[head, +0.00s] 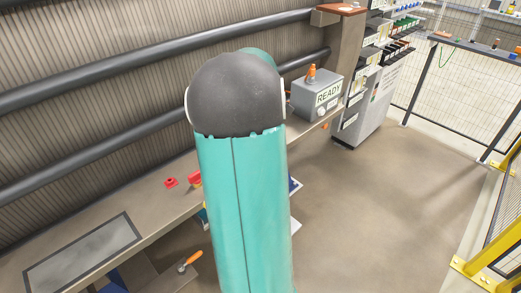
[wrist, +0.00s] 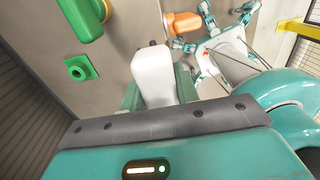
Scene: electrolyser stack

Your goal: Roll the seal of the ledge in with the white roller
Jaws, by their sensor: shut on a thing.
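In the wrist view my gripper (wrist: 159,92) is shut on a white, rounded piece (wrist: 153,68), which looks like the white roller. Its teal fingers show on either side of the piece, and a dark part shows at its far end. In the head view my own teal arm covers the middle, so gripper and roller are hidden there. The long beige ledge (head: 110,216) runs along the ribbed wall. I cannot make out the seal in either view, nor whether the roller touches anything.
A red piece (head: 171,183) and a grey framed panel (head: 82,256) are on the ledge. A grey READY box (head: 318,97) stands farther along. An orange-handled tool (head: 188,262) lies below. The wrist view shows a green square piece (wrist: 80,68). Open floor (head: 390,200) lies right.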

